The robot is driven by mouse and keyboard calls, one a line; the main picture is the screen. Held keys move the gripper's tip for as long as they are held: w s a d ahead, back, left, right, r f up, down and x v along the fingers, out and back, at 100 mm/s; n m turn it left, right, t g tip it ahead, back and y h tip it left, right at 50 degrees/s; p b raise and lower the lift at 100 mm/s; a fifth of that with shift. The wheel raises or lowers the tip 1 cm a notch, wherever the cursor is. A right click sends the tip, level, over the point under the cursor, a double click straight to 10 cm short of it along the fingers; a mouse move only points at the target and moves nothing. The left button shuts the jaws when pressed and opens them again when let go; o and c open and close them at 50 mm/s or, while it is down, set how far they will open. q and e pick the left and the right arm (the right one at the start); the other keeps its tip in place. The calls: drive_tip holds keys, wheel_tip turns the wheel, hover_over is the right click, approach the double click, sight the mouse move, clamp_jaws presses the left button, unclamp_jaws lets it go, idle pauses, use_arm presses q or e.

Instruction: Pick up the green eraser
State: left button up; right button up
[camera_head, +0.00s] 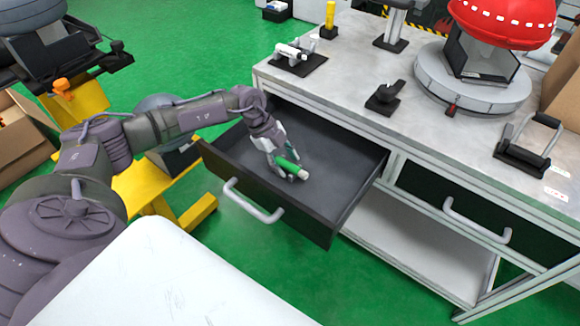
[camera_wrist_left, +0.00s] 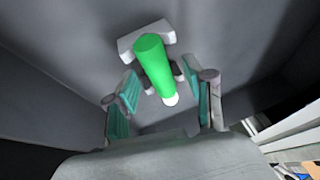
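The green eraser (camera_head: 287,164) is a green cylinder with a pale end, inside the open drawer (camera_head: 225,165). In the left wrist view the green eraser (camera_wrist_left: 154,62) shows close up, with a pale block across its far end. My left gripper (camera_head: 283,158) reaches down into the drawer right at the eraser. In the left wrist view the teal-padded fingers of my left gripper (camera_wrist_left: 163,92) stand apart on either side of the eraser's near part, with gaps showing. Whether either finger touches it is unclear. My right gripper is not in view.
The workbench top (camera_head: 340,85) above carries a black holder with a white tool (camera_head: 292,52), a red-domed device (camera_head: 502,22) and a black-handled block (camera_head: 530,140). The rest of the drawer floor looks bare.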

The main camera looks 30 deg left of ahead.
use_arm(q)
clamp_jaws()
drive_tip(key=shift+r, duration=0.1)
